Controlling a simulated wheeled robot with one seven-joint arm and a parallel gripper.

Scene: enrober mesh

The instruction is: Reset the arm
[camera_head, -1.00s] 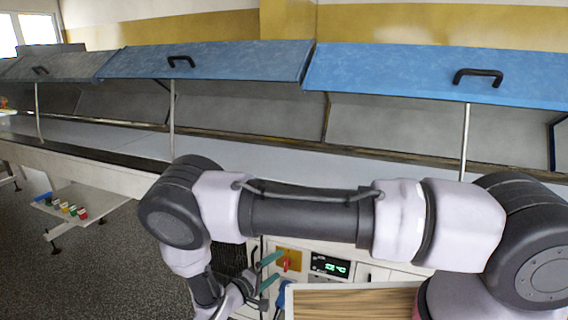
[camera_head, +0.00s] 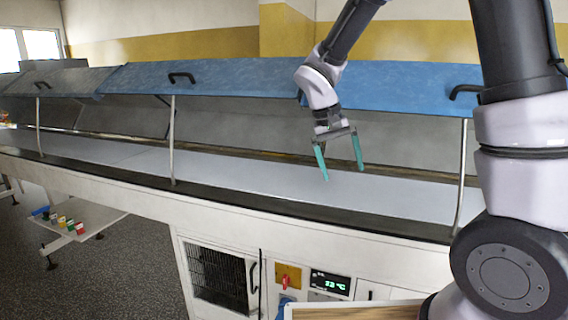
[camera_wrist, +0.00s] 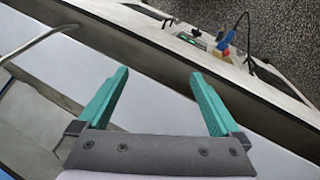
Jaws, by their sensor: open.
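My gripper (camera_head: 341,172) hangs from my raised arm in front of the long enrober machine, its two teal fingers pointing down. The fingers are spread apart, with nothing between them. In the head view it shows over the pale belt (camera_head: 250,172), below the blue lid. In the wrist view my gripper (camera_wrist: 158,92) is also open and empty, with the machine's bed behind it.
Blue lids (camera_head: 230,84) are propped open on thin metal posts (camera_head: 172,140). The machine front has a black grille (camera_head: 217,277), a red switch on a yellow plate (camera_head: 288,277) and a display (camera_head: 330,282). A wooden-topped surface (camera_head: 355,312) is at the bottom.

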